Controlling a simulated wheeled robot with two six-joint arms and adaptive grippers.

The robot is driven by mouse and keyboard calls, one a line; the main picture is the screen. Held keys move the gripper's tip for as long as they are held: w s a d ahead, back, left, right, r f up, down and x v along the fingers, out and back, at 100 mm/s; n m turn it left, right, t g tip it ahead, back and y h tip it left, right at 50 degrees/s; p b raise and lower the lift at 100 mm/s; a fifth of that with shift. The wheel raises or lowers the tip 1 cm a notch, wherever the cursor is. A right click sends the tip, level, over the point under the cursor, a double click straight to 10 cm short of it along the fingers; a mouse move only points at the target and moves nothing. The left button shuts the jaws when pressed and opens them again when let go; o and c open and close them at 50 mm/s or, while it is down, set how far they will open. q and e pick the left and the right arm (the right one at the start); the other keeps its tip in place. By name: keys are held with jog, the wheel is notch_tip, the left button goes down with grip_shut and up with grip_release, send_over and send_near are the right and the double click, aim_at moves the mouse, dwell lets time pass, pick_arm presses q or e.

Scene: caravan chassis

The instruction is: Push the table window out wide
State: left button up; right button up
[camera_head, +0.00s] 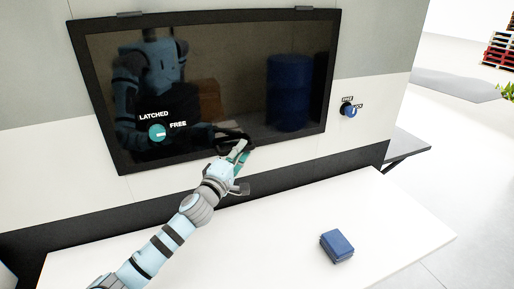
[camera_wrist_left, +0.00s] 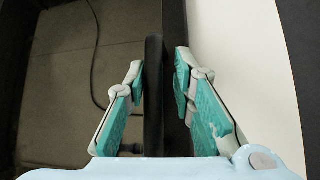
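The table window (camera_head: 215,60) is a dark, reflective pane in a black frame, with hinges along its top edge. It looks closed against the wall. A teal latch knob (camera_head: 157,132) at its lower left sits between the words LATCHED and FREE; its pale mark lies toward FREE. A black handle bar (camera_head: 232,136) is at the window's lower middle. My left gripper (camera_head: 243,147) is at this handle. In the left wrist view, the open fingers stand on either side of a black bar (camera_wrist_left: 153,95), with a gap visible. My right gripper is not in view.
A white table (camera_head: 270,240) stands below the window, with a blue block-like object (camera_head: 337,246) on it. A blue knob (camera_head: 348,111) with small labels is on the wall right of the window. A grey shelf (camera_head: 408,150) juts out beyond the corner.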

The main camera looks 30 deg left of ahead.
pick_arm(q)
jog(key=shift+s+r, duration=0.25)
jog(key=shift+r, duration=0.05)
grip_shut()
jog(key=shift+d, duration=0.1)
